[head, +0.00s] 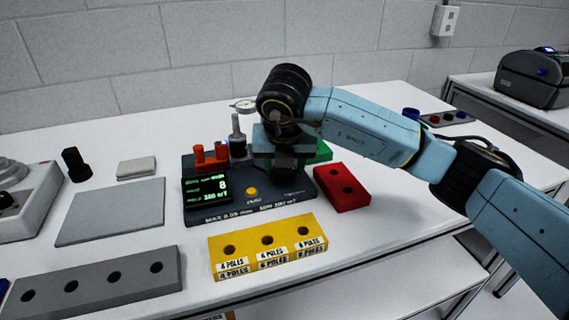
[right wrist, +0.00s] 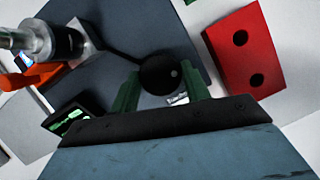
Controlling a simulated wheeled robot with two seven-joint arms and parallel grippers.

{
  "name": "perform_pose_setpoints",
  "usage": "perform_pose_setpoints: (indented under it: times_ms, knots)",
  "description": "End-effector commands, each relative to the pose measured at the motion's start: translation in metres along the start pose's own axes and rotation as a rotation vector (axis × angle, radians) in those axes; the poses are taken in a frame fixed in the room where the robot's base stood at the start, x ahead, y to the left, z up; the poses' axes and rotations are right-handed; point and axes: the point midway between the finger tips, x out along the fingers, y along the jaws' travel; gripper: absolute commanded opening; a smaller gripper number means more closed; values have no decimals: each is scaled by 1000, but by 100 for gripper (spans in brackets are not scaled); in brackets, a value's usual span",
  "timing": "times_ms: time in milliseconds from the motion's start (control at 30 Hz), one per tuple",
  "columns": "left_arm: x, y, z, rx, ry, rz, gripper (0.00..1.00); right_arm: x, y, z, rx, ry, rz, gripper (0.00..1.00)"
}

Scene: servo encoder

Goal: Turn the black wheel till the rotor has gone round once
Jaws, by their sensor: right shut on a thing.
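The black wheel (right wrist: 158,76) shows in the right wrist view as a dark round knob between two green fingers. My right gripper (right wrist: 160,92) is shut on it from above. In the head view my right gripper (head: 283,160) hides the wheel. I cannot make out the rotor. My left gripper is not in view.
A red block (head: 342,187) with two holes lies right of the unit. A yellow block (head: 268,246) labelled with poles lies in front. A grey holed block (head: 95,286) and a flat grey plate (head: 110,211) lie left. Orange parts (head: 211,157) stand at the unit's back left.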

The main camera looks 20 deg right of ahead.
Motion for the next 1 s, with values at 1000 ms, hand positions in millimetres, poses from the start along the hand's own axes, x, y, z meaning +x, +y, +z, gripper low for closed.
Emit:
perform_pose_setpoints:
  times_ms: [1000]
  knots:
    - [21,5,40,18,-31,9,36,-100,1,1,-3,-3,4,68]
